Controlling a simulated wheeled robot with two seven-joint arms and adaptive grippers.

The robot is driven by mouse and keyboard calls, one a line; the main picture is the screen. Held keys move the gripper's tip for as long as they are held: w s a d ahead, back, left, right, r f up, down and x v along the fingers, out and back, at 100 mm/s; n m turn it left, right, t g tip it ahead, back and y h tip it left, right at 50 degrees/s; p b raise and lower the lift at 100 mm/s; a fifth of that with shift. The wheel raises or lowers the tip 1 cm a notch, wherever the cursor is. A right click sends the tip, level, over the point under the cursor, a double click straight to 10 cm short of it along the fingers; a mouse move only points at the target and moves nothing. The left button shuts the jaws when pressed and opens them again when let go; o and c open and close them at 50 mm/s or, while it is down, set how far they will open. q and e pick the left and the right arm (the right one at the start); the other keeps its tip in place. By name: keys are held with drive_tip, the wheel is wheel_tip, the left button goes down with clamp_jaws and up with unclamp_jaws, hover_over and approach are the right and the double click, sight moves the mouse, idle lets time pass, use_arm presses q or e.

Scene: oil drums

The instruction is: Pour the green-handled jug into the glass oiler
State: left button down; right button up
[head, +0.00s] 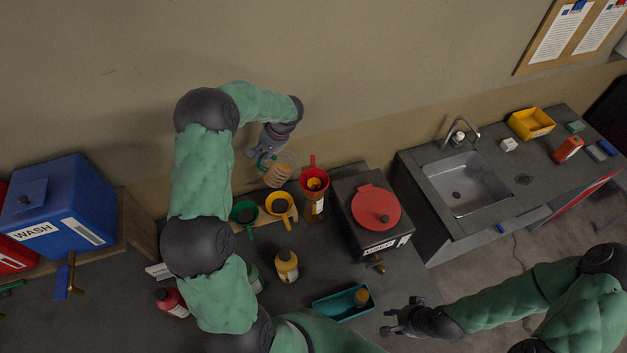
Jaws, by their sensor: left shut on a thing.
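My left gripper (262,160) is shut on the green handle of a clear jug (282,169) that holds amber liquid. The jug is in the air just left of a red funnel (314,181). It looks tilted, but I cannot tell how far, and no stream shows. The red funnel sits in the top of an amber bottle (315,209), which looks like the glass oiler; the funnel hides its mouth. My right gripper (394,319) is empty, with its fingers apart, near the counter's front right edge.
Green (244,212) and yellow (278,203) funnels rest on a wooden rack. A grey tank with a red lid (375,207) stands right of the oiler. A yellow bottle (287,266) and teal tray (340,303) are in front. A blue WASH tank (62,200) is left.

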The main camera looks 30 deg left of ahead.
use_arm(q)
drive_tip(key=shift+s+a+f+h, duration=0.45)
drive_tip(key=shift+s+a+h, duration=0.05)
drive_tip(key=shift+s+a+f+t+h+p, duration=0.15)
drive_tip(key=shift+a+f+t+h+p, duration=0.1)
drive_tip(key=shift+a+f+h, duration=0.3)
drive_tip(key=shift+s+a+f+t+h+p, duration=0.15)
drive_tip(key=shift+a+f+t+h, duration=0.2)
drive_tip(key=shift+a, duration=0.3)
drive_tip(key=shift+s+a+r+t+h+p, duration=0.2)
drive_tip(key=shift+a+r+h+p, duration=0.1)
drive_tip(key=shift+a+r+h, duration=0.4)
drive_tip(key=shift+s+a+r+t+h+p, duration=0.25)
drive_tip(key=shift+a+r+h, duration=0.25)
drive_tip(key=shift+r+h, duration=0.25)
drive_tip(key=shift+w, duration=0.1)
drive_tip(key=shift+f, duration=0.1)
